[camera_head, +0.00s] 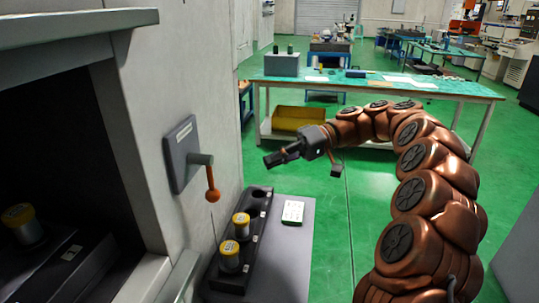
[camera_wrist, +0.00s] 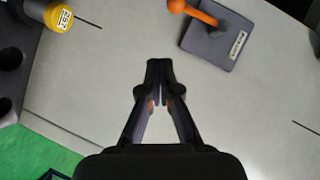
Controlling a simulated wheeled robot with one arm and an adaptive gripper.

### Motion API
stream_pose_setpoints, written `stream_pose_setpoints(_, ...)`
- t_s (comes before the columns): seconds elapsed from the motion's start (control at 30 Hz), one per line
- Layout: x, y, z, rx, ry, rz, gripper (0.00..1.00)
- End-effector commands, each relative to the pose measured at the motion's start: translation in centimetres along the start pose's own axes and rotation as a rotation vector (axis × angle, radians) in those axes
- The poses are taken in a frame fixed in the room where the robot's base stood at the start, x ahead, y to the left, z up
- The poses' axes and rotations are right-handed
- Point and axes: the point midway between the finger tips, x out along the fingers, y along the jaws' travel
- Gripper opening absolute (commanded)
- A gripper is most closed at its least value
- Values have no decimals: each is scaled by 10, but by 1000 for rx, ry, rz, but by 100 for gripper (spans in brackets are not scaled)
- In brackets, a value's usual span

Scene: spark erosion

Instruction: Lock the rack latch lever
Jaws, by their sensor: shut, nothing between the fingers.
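The latch lever (camera_head: 212,185) is an orange arm with a ball end, on a grey plate (camera_head: 181,152) fixed to the light machine wall. In the head view the lever hangs downward from its pivot. In the wrist view the orange lever (camera_wrist: 192,12) shows at the top, partly cut off, over its labelled plate (camera_wrist: 218,42). My gripper (camera_head: 270,160) is to the right of the lever, apart from it, and points toward the wall. In the wrist view its fingers (camera_wrist: 159,70) are shut and empty, below the lever and plate.
A dark rack (camera_head: 225,270) with yellow-topped cylinders stands on a grey surface below the lever; a white card (camera_head: 293,212) lies beside it. A dark opening with another cylinder (camera_head: 24,226) is at left. A green-topped workbench (camera_head: 370,84) stands behind my arm.

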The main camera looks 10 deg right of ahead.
Motion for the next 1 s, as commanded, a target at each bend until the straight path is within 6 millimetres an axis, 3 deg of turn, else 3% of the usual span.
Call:
stream_pose_setpoints(0.67, -2, -1, 2, 7, -5, 1, 0)
stream_pose_setpoints(0.87, 22, -26, 19, 64, -66, 45, 0)
stream_pose_setpoints(1.0, 47, -44, 44, 132, -129, 116, 0)
